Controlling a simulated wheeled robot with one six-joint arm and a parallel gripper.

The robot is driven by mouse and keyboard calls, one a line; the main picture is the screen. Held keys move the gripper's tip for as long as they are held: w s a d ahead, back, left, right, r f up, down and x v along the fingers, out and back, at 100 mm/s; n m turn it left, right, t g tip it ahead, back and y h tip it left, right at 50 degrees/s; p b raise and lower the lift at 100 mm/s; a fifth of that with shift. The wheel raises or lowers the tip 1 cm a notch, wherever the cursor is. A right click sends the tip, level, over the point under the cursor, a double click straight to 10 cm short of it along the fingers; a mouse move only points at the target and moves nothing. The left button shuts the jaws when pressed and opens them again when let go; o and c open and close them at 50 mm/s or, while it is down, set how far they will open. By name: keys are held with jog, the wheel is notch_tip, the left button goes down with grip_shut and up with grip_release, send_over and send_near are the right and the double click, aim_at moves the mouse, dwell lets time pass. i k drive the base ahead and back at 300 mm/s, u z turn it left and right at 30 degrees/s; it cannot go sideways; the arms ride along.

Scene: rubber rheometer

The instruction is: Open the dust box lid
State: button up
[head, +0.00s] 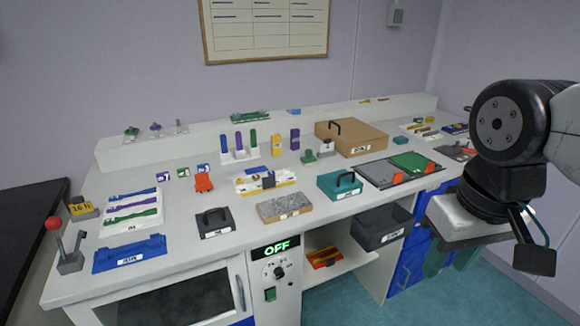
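I cannot read the labels, so I cannot tell for sure which container is the dust box. A teal box (340,185) with a black handle on its closed top stands at the front middle of the bench. A wooden box (352,138) with a black handle stands behind it, also closed. A dark flat piece with a handle (214,222) lies at the front left. A dark grey bin (381,230) with a white label sits at the bench's front, below the worktop. My gripper (449,262) is at the right, off the bench front, fingers apart and seemingly empty.
The white bench (185,258) holds racks, bottles and small trays. A grey panel with a green plate (414,162) lies right of the teal box. A control panel reads OFF (276,248). A red-knobbed lever (66,248) stands far left. The floor before the bench is clear.

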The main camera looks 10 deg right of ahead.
aim_at(341, 175)
jog(key=z, duration=0.05)
jog(key=i, duration=0.85)
jog(key=u, duration=0.6)
